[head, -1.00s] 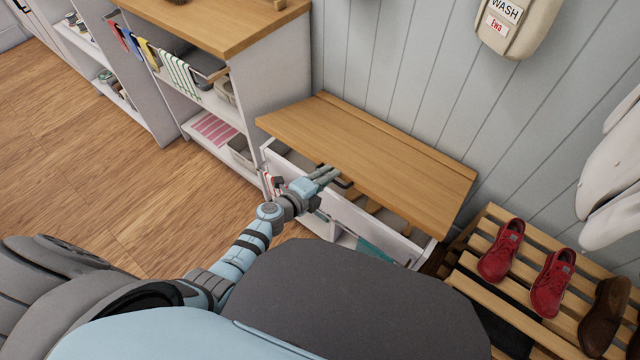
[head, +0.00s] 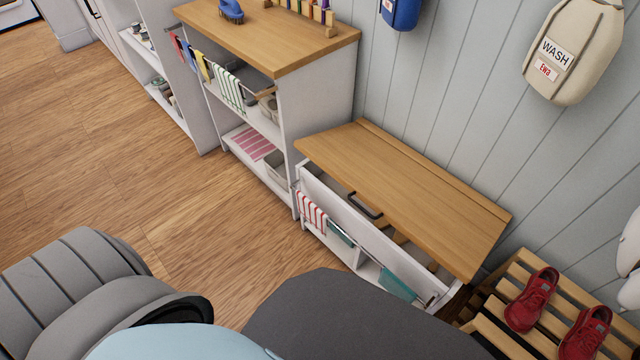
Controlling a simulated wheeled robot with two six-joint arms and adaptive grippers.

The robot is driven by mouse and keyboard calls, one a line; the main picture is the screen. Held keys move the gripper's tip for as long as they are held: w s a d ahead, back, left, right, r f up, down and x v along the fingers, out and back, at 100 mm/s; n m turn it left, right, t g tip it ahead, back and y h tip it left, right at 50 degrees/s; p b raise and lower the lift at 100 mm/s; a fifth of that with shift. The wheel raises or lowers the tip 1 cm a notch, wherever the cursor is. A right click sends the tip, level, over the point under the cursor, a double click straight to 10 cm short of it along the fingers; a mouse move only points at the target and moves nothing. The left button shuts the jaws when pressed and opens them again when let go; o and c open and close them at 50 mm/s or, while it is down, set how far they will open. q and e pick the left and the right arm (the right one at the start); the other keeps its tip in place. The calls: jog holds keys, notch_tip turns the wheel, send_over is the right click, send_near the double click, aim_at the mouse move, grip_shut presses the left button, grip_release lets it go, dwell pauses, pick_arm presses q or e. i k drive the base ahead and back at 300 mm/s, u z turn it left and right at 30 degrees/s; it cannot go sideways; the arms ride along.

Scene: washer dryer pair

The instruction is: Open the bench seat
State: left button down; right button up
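The bench seat (head: 405,195) is a wooden lid on a white bench (head: 350,218) against the panelled wall. The lid is tilted up, its front edge raised off the box, with a dark gap beneath it. A black handle (head: 365,205) shows near the lid's front edge. Part of the bench's inside is visible through the gap. Neither gripper is in the head view; only parts of my own body show at the bottom.
A white shelf unit with a wooden top (head: 270,35) stands left of the bench. A slatted rack (head: 500,315) with red shoes (head: 532,300) is at its right. Towels (head: 312,212) hang on the bench front. Wooden floor (head: 170,200) is clear at left.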

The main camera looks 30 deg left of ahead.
aim_at(457, 232)
jog(key=z, duration=0.55)
jog(key=k, duration=1.25)
jog(key=u, duration=0.1)
jog(key=i, duration=0.55)
jog(key=u, duration=0.9)
jog(key=i, duration=1.1)
jog(key=z, duration=0.4)
